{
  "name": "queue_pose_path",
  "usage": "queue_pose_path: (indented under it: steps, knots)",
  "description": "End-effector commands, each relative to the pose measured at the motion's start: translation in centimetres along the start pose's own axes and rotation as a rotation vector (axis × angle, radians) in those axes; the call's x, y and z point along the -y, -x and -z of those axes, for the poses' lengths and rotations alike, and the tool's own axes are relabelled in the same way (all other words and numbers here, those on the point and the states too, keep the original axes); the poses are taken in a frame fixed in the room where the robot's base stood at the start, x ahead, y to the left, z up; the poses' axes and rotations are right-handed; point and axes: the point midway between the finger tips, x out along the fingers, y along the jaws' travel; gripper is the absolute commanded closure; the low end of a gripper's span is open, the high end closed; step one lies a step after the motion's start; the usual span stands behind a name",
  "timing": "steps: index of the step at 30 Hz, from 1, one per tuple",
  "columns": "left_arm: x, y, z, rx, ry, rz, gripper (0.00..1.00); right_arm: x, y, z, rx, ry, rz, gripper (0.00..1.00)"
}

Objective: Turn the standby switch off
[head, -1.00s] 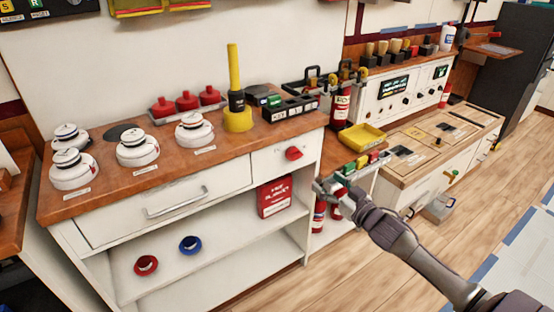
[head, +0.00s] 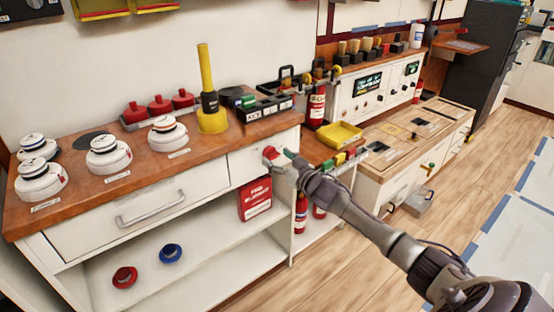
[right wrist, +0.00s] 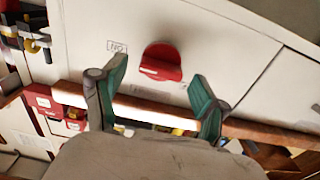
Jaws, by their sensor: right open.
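The standby switch appears to be the red knob (head: 270,153) on the white front of the workbench, just below the wooden top. In the right wrist view the red knob (right wrist: 161,62) is between and slightly beyond the fingertips, with a small label marked ON, seen upside down, beside it. A second label near the knob is too unclear to read. My right gripper (head: 281,158) is open at the knob, with its fingers (right wrist: 157,82) on either side of it; I cannot tell whether they touch it. My left gripper is not in view.
Smoke detectors (head: 109,157), red domes (head: 159,106) and a yellow-handled tool (head: 209,95) stand on the wooden top. A drawer handle (head: 151,208) sticks out to the left. A red box (head: 255,199) is below the knob.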

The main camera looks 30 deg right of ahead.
Motion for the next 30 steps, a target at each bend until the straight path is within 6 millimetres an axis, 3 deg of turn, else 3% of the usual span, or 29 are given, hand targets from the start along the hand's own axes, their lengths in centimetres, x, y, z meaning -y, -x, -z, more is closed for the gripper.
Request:
queue_pose_path:
  steps: [11,22,30]
  knots:
    - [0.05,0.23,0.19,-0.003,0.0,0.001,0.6,0.0,-0.47,0.01,0.0,0.0,0.0,0.27]
    - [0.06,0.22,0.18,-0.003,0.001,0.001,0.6,0.0,-0.44,0.0,0.0,0.0,0.0,0.87]
    - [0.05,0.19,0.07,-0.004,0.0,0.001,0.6,0.01,-0.44,0.04,0.0,0.033,0.0,0.87]
